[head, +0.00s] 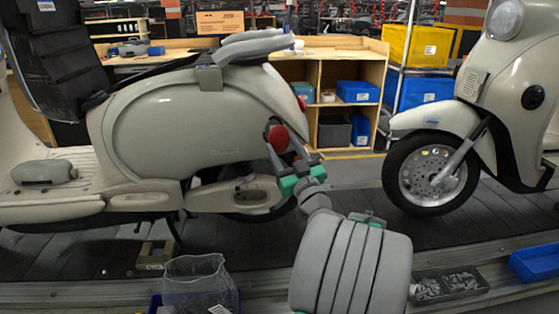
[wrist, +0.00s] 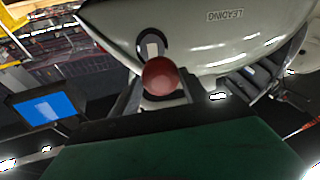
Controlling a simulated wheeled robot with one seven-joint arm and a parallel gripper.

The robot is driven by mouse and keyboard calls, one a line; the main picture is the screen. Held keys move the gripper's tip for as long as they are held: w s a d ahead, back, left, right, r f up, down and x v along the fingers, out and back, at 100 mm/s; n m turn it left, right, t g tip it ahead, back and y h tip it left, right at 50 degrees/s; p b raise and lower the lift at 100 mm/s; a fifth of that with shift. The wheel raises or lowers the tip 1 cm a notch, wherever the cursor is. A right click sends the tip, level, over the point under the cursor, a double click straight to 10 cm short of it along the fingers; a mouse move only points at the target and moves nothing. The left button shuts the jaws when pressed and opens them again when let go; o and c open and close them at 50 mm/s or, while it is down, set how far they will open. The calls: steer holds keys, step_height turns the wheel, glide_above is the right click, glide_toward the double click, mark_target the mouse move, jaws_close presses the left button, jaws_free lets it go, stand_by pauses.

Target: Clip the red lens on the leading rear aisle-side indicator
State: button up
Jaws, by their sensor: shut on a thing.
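A cream scooter (head: 190,105) stands on the slat conveyor with its rear end toward my arm. Its panel (wrist: 255,45) bears the word LEADING, upside down in the wrist view. My gripper (head: 283,146) is at the scooter's rear, shut on a round red lens (head: 277,138). In the wrist view the red lens (wrist: 160,77) sits between the fingertips, just short of a dark round indicator housing (wrist: 152,46) with a pale centre. The lens overlaps the housing's lower edge in that view; I cannot tell whether they touch. The housing is hidden in the head view.
A second cream scooter (head: 467,95) stands to the right, its front wheel (head: 432,172) on the conveyor (head: 355,190). A clear bag (head: 197,282) and a grey parts tray (head: 450,284) lie along the near edge. A wooden shelf (head: 313,85) stands behind.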

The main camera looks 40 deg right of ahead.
steer(key=shift+s+d, duration=0.15)
steer(key=shift+d, duration=0.25)
steer(key=shift+r+p, duration=0.2)
steer(key=shift+p, duration=0.15)
steer(key=w, duration=0.1)
steer(key=w+d+p, duration=0.1)
steer(key=w, duration=0.1)
steer(key=w+p, duration=0.1)
steer(key=shift+w+d+f, duration=0.25)
steer(key=shift+w+d, duration=0.05)
steer(key=shift+w, duration=0.05)
steer(key=shift+w+d, duration=0.35)
steer(key=shift+w, duration=0.45)
steer(key=shift+f+m+h+b, duration=0.3)
steer(key=shift+f+h+b, duration=0.1)
steer(key=shift+b, duration=0.1)
steer(key=shift+w, duration=0.15)
steer(key=o, duration=1.4)
steer(key=shift+d+r, duration=0.1)
